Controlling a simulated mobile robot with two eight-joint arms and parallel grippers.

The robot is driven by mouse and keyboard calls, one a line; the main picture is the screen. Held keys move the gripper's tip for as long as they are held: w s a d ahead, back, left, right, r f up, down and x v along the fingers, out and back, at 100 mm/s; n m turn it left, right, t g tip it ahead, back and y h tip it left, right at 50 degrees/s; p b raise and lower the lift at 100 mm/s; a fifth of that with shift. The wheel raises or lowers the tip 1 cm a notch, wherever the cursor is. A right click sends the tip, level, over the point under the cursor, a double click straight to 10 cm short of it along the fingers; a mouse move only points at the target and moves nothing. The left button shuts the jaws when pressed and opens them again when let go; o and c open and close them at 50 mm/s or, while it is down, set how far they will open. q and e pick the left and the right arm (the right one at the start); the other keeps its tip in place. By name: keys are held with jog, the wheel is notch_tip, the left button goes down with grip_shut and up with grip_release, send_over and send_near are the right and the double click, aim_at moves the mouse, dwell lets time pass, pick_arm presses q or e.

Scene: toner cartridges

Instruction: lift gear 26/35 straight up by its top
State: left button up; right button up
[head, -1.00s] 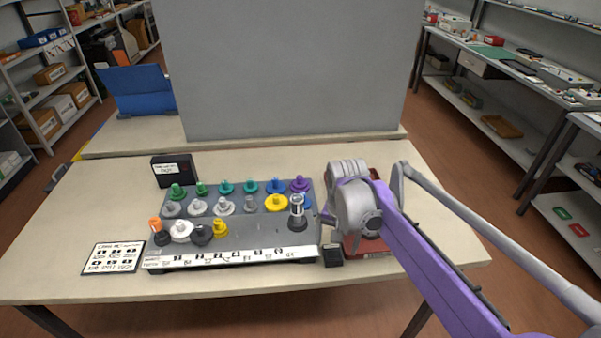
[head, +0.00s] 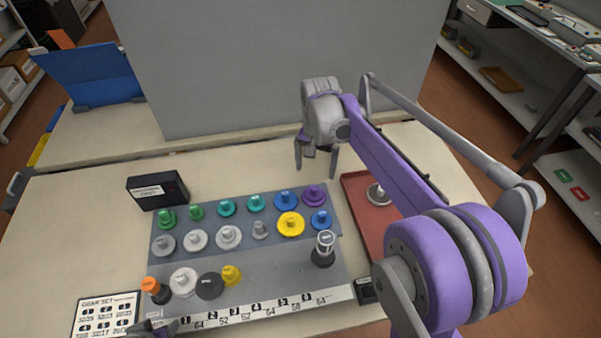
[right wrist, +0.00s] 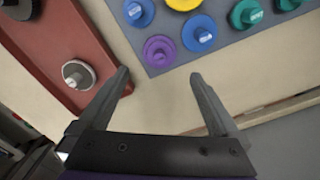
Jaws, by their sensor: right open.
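I cannot read which gear is 26/35. A grey board (head: 262,262) holds rows of gears with upright top hubs. Its back row has green gears, a blue gear (head: 285,200) and a purple gear (head: 314,195). In front stand grey gears, a yellow gear (head: 291,224) and a second blue gear (head: 321,219). My right gripper (head: 316,168) is open and empty, above and behind the board's back right corner. In the right wrist view, the purple gear (right wrist: 160,51) lies just beyond the open fingertips (right wrist: 160,76). A grey part at the bottom left, possibly my left gripper (head: 152,329), is mostly cut off.
A red tray (head: 362,200) with a grey gear (head: 377,194) lies right of the board. A black box (head: 158,190) and a gear-set card (head: 105,315) are left. A tall grey panel (head: 270,70) stands behind.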

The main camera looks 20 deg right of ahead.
jog(key=shift+w, duration=0.2)
send_over(315, 188)
jog(key=f, duration=0.4)
jog(key=shift+s+a+f, duration=0.15)
jog(key=shift+a, duration=0.05)
jog(key=shift+w+d+f, duration=0.1)
jog(key=shift+f, duration=1.45)
jog(key=shift+w+d+f, duration=0.1)
jog(key=shift+f, duration=1.45)
jog(key=c, duration=1.5)
